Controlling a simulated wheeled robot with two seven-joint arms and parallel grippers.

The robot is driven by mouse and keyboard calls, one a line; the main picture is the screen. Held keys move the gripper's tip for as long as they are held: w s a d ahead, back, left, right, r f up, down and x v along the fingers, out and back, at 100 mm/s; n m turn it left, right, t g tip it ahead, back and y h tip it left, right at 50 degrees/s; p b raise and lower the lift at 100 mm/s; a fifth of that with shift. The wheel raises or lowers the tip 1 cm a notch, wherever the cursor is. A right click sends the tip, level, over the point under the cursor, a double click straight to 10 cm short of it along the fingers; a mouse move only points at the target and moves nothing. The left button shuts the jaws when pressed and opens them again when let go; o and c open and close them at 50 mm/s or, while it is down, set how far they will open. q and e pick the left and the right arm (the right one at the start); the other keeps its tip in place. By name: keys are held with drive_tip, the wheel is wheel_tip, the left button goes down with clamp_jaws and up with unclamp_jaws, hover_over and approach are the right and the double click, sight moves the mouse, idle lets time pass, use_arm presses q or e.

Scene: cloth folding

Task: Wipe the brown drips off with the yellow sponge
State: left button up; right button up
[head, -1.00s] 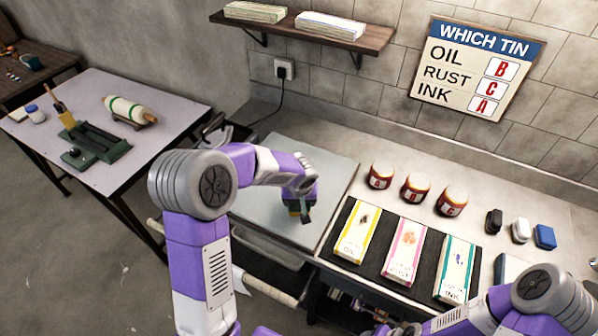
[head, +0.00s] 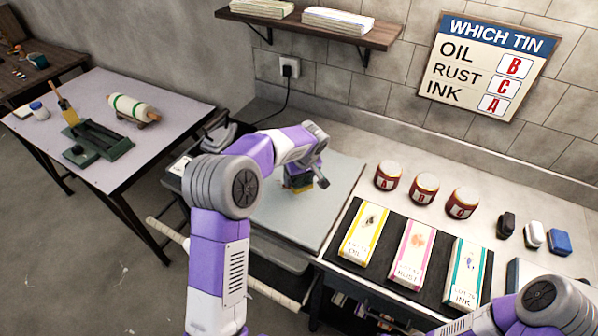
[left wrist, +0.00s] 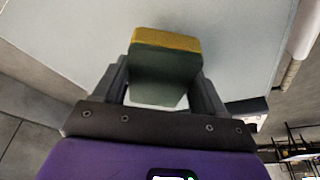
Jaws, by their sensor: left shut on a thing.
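The yellow sponge (left wrist: 172,40) has a dark green side and is held between the fingers of my left gripper (left wrist: 160,88). In the head view my left gripper (head: 308,172) is over the pale grey board (head: 262,208), with the sponge (head: 298,188) below it at the board's surface. I cannot tell for sure whether the sponge touches the board. No brown drips can be made out; the arm and gripper hide part of the board. My right arm shows at the lower right, but its gripper is out of view.
To the right, tins (head: 425,187) stand behind a black mat (head: 383,260) bearing labelled cards. Small blocks (head: 533,234) lie further right. A sign (head: 484,68) hangs on the wall. A side table (head: 88,95) at left holds a roller (head: 133,108). The board's right part is clear.

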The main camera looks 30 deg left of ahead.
sight(279, 183)
use_arm(q)
wheel_tip(279, 183, down, 5)
drive_tip(key=shift+r+b, duration=0.2)
drive_tip(key=shift+b, duration=0.9)
drive_tip(key=shift+a+r, duration=0.15)
drive_tip(key=shift+a, duration=0.2)
drive_tip(key=shift+c, duration=0.3)
drive_tip(key=shift+a+f+p, duration=0.2)
drive_tip(key=shift+a+p, duration=0.6)
drive_tip(key=shift+a, duration=0.7)
drive_tip(key=shift+c, duration=0.2)
drive_tip(key=shift+w+a+p, duration=0.15)
drive_tip(key=shift+a+p, duration=0.8)
drive_tip(key=shift+a, duration=1.35)
drive_tip(key=shift+p, duration=0.35)
drive_tip(key=shift+d+f+b, duration=0.25)
drive_tip(key=shift+d+b, duration=0.15)
drive_tip(key=shift+b, duration=0.1)
drive_tip(key=shift+s+d+r+b, duration=0.1)
drive_tip(key=shift+d+b, duration=0.65)
drive_tip(key=shift+d, duration=1.2)
drive_tip(key=shift+s+d+r+b, duration=0.1)
drive_tip(key=shift+d+b, duration=0.6)
drive_tip(key=shift+d, duration=1.2)
wheel_tip(279, 183, up, 3)
drive_tip(key=shift+f+p, duration=0.1)
drive_tip(key=shift+p, duration=0.65)
drive_tip(key=shift+a+r+p, duration=0.1)
drive_tip(key=shift+r+p, duration=1.5)
drive_tip(key=shift+r, duration=1.1)
